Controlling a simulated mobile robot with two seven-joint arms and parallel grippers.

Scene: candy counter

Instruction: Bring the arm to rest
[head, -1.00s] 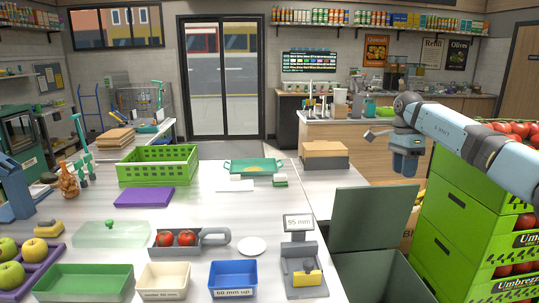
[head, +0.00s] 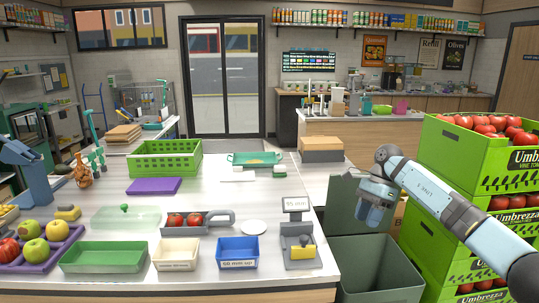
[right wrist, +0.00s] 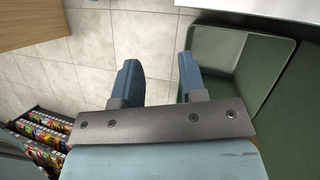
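My right arm comes in from the right edge of the head view. Its gripper (head: 369,218) points down in front of the raised flap of the grey-green bin, right of the counter. In the right wrist view the gripper (right wrist: 159,76) has its two blue fingers apart, with only floor tiles and part of the bin beyond them. Nothing is held. My left gripper does not show in either view.
The open grey-green bin (head: 377,292) stands below the right arm. Stacked green tomato crates (head: 470,160) rise close to the arm at the right. The white counter (head: 235,200) carries a scale (head: 297,240), a blue tray (head: 237,258) and a green basket (head: 165,160).

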